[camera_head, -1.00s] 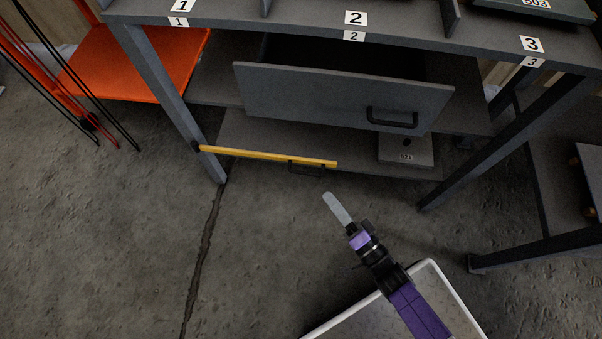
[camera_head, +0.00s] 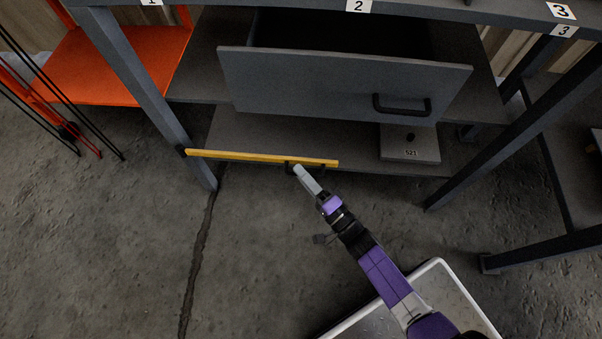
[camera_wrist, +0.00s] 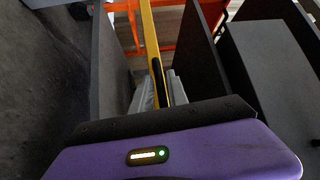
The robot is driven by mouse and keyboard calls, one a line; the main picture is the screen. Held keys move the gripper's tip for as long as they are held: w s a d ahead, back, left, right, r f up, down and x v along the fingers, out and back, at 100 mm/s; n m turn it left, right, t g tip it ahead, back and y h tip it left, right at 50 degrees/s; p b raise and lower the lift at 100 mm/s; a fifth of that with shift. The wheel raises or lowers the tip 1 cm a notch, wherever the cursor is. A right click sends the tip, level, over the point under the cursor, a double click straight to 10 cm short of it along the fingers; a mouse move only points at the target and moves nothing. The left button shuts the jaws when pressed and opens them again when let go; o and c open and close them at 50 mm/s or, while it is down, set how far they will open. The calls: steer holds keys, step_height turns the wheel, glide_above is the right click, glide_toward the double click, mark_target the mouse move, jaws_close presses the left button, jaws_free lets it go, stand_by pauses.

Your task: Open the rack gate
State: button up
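The rack gate is a yellow bar (camera_head: 245,156) across the front of the low shelf, joined to the bench's left leg by a black hinge. A black handle (camera_head: 291,169) sits near its right end. My gripper (camera_head: 300,172) is at that handle, and its grey finger overlaps part of it.
A grey drawer (camera_head: 320,85) is pulled out above the gate. A box marked 521 (camera_head: 410,150) lies on the low shelf to the right. An orange shelf (camera_head: 110,70) stands at the left. The concrete floor (camera_head: 100,240) before the gate is clear.

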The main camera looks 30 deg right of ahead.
steer(key=shift+w+a, duration=0.1)
steer(key=shift+w, duration=0.2)
jaws_close()
stand_by(1.3)
